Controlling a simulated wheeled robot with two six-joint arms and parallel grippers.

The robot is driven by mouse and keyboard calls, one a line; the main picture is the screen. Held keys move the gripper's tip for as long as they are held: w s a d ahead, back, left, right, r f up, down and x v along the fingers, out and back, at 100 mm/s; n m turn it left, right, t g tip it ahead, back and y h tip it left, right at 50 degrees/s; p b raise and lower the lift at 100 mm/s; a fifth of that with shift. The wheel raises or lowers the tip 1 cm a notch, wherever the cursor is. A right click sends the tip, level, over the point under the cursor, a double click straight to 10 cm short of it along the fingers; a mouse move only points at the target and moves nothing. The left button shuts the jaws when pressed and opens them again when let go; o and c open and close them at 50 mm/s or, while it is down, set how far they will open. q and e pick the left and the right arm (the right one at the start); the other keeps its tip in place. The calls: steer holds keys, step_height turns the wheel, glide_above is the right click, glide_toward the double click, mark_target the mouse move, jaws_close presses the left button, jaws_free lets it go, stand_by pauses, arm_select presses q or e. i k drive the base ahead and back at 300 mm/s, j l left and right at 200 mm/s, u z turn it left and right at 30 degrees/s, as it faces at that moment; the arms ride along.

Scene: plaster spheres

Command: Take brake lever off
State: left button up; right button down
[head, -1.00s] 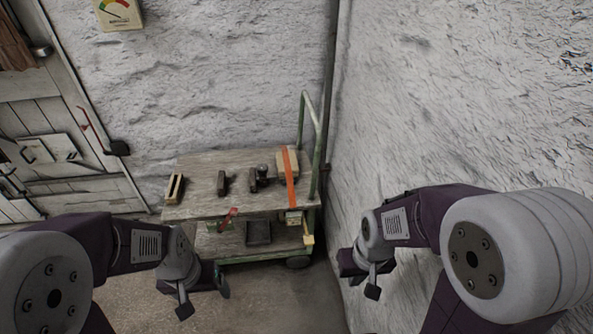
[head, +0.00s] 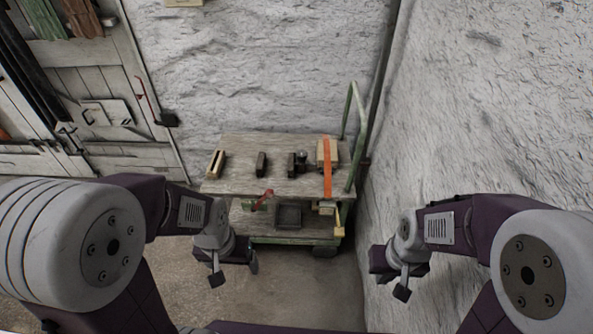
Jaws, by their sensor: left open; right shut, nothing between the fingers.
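A small red lever (head: 264,196) shows at the front edge of a wooden cart (head: 225,185), below its top board. It is tilted, its upper end to the right. I take it for the brake lever. My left gripper (head: 234,270) is open and empty, in front of the cart, lower in the picture and to the left of the lever. My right gripper (head: 390,280) is shut and empty, right of the cart near the right wall. Neither gripper touches the lever.
Several dark blocks (head: 262,164) and a light box under an orange strap (head: 327,168) sit on the cart top. A dark tray (head: 289,215) is on its lower shelf. A green handle rail (head: 348,110) rises at the right. A rough wall (head: 480,120) stands close on the right.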

mark_target(269, 193)
steer(key=i+l+u, duration=0.15)
steer(key=u, duration=0.2)
steer(key=i+l+u, duration=0.3)
steer(key=j, duration=0.1)
